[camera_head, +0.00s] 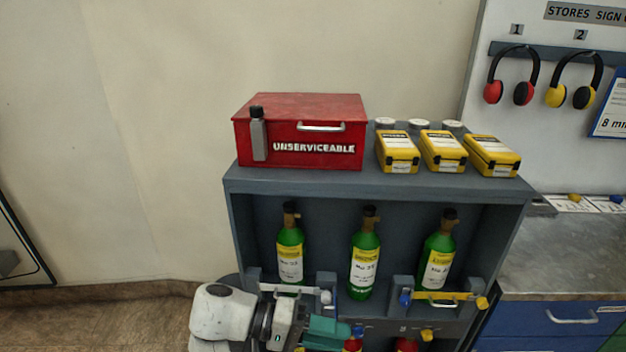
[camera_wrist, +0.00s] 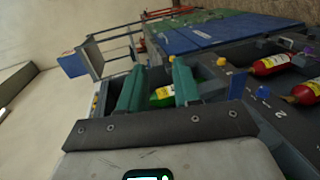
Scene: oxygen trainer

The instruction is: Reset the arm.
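My gripper (camera_head: 330,328) is at the bottom of the head view, in front of the grey rack (camera_head: 382,184). Its white wrist is at the left and its teal fingers point right. In the wrist view my gripper (camera_wrist: 159,74) has its two teal fingers well apart. A green bottle with a yellow label (camera_wrist: 162,95) shows beyond and between them; I see no finger closed on it. In the head view the left green bottle (camera_head: 290,248), the middle one (camera_head: 365,258) and the right one (camera_head: 437,252) stand upright on the rack's upper shelf.
A red UNSERVICEABLE box (camera_head: 290,120) and yellow cases (camera_head: 442,150) sit on the rack. Red bottles (camera_wrist: 270,65) lie in the wrist view; below my fingers red tops (camera_head: 405,345) show. A blue-drawered bench (camera_head: 560,318) stands right. Floor at left (camera_head: 100,322) is clear.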

